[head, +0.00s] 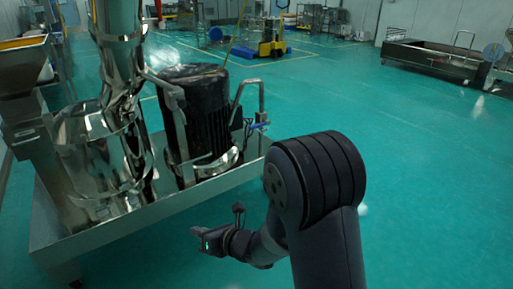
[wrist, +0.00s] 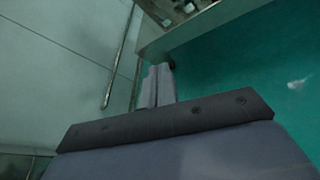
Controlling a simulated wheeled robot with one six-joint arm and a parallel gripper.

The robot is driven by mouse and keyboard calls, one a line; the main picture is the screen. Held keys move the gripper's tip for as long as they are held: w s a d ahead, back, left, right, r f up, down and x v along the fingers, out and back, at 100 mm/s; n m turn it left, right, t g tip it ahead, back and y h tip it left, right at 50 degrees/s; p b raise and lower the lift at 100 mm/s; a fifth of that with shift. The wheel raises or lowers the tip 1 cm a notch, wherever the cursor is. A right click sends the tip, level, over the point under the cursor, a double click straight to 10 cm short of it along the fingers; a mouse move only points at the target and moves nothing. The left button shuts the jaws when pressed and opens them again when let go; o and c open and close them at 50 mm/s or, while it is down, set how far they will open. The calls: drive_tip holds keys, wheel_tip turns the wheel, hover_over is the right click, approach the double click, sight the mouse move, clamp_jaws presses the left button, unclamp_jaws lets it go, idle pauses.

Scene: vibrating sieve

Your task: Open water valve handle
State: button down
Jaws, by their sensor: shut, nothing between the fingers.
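A small valve with a blue handle (head: 261,126) sits on the bent steel pipe at the right side of the dark motor. I cannot tell its exact handle angle at this size. My gripper (head: 195,231) is in front of the machine's tray and below the valve, to its left in the head view, apart from it. Its fingers are together and hold nothing. The fingers also show in the wrist view (wrist: 158,86), pointing past the tray's edge. The valve handle cannot be made out in the wrist view.
The dark ribbed motor (head: 207,112) and shiny steel column (head: 120,75) stand in a steel tray (head: 150,222). The tray's front wall lies between my gripper and the machine. Green floor (head: 400,150) is open to the right. A yellow pallet truck (head: 271,42) stands far back.

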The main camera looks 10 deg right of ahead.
wheel_tip(320, 180, down, 11)
drive_tip(key=a+n+t+y+b, duration=0.1)
drive_tip(key=n+t+b, duration=0.1)
drive_tip(key=n+b, duration=0.3)
drive_tip(key=b, duration=0.4)
drive_tip(key=shift+a+r+b, duration=0.15)
drive_tip(key=shift+a+b, duration=0.15)
drive_tip(key=shift+b, duration=0.1)
